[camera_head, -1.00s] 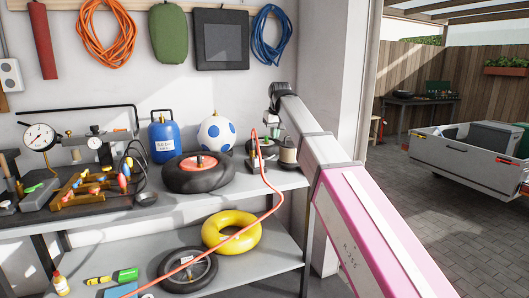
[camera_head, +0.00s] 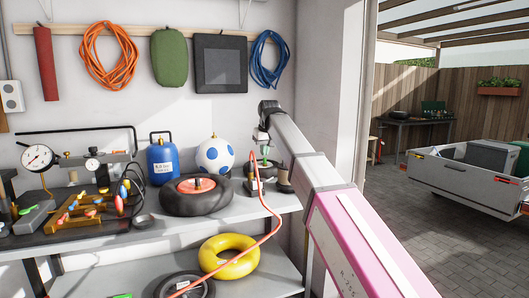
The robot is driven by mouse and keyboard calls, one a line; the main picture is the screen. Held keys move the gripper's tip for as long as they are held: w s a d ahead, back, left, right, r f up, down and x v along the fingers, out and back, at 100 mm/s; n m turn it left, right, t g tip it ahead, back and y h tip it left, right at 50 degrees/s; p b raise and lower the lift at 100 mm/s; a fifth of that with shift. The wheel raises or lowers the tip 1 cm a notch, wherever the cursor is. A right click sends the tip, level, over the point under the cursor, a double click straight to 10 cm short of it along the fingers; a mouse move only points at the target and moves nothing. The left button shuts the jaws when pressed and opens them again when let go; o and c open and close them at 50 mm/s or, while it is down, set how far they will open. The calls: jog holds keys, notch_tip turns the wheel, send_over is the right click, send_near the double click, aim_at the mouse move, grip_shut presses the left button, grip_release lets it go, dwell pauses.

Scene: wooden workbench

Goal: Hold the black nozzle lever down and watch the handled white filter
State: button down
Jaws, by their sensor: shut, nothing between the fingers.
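My gripper (camera_head: 262,138) is at the far end of my pink and grey arm, over the right end of the workbench. It looks shut and holds nothing. Below it stands a small dark and pale device (camera_head: 254,186) with an orange hose running from it; I cannot make out a black lever on it at this size. I cannot tell whether this is the handled white filter. Whether my gripper touches anything is not clear.
A black tyre with red hub (camera_head: 197,195), a blue gas bottle (camera_head: 161,160) and a white ball with blue spots (camera_head: 214,155) stand left of my gripper. Gauges and brass fittings crowd the bench's left. A yellow ring (camera_head: 229,257) lies on the lower shelf (camera_head: 265,283).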

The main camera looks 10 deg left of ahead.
send_over(262, 179)
jog(key=f, duration=0.8)
jog(key=shift+s+d+f, duration=0.2)
jog(key=shift+d+f, duration=0.05)
jog(key=shift+f, duration=1.1)
